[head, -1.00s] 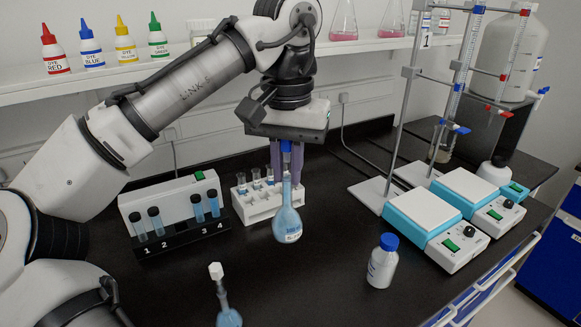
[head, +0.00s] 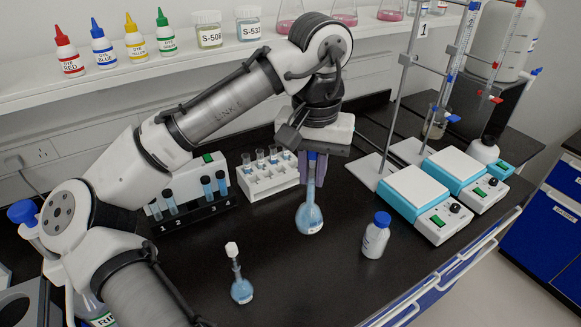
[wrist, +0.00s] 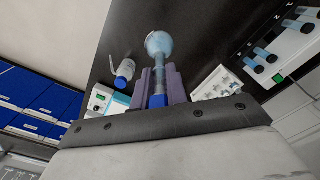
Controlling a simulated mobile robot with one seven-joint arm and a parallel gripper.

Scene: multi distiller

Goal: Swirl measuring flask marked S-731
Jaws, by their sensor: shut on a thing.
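A long-necked measuring flask (head: 310,216) with a rounded bulb of pale blue liquid and a blue stopper hangs from my gripper (head: 312,172). The purple fingers are shut around its upper neck, and it is roughly upright. In the wrist view the flask (wrist: 159,44) points away between the fingers of my gripper (wrist: 160,84). A small label shows on the bulb, but I cannot read it. I cannot tell how far its base is above the bench. A second flask (head: 242,290) with blue liquid and a white stopper stands at the front.
A white blue-capped bottle (head: 376,238) stands right of the held flask. A white tube rack (head: 268,180) is behind it, and a black vial stand (head: 190,214) is to the left. Stirrer plates (head: 416,198) and burette stands are at right.

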